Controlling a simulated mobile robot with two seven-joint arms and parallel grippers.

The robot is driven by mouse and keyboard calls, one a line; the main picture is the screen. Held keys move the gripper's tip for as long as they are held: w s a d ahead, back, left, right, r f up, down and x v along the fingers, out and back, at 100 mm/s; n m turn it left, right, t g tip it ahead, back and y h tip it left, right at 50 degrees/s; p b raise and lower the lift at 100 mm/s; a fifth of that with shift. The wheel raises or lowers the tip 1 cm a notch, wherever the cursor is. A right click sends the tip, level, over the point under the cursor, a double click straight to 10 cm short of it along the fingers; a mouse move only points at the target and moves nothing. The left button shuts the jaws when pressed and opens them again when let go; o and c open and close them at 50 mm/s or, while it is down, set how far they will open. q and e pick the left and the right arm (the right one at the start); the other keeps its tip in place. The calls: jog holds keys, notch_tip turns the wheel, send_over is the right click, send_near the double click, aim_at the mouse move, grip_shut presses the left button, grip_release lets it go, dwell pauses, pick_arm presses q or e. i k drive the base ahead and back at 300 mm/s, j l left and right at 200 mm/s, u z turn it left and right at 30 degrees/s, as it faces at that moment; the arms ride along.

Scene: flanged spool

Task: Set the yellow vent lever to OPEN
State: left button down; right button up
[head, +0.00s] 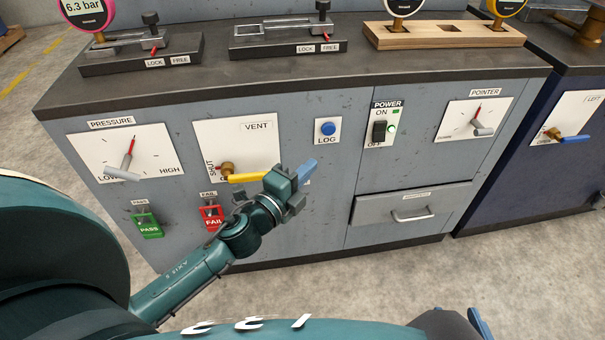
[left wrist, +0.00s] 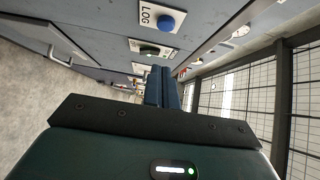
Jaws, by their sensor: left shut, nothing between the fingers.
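The yellow vent lever (head: 248,178) is on the white VENT plate (head: 236,143) on the cabinet front. Its handle lies about level, running right from a brass hub (head: 227,169). SHUT is printed sideways left of the hub; lettering below the hub is mostly hidden. My left gripper (head: 307,168) is just right of the handle's end, in front of the panel below the blue LOG button. Its blue fingers are together and empty; they also show in the left wrist view (left wrist: 163,88), where the lever is not visible. What seems my right gripper (head: 479,322) shows partly at the lower edge.
The LOG button (head: 328,129) and POWER switch (head: 380,130) are right of the vent plate. Red FAIL (head: 212,216) and green PASS (head: 147,225) tags hang below. A drawer (head: 411,212) is at lower right. A PRESSURE dial (head: 126,153) is at left. Clear floor lies in front.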

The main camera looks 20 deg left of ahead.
aim_at(227, 169)
jog(key=k+j, duration=0.15)
jog(key=k, duration=0.35)
jog(key=k+j, duration=0.15)
jog(key=k, duration=0.35)
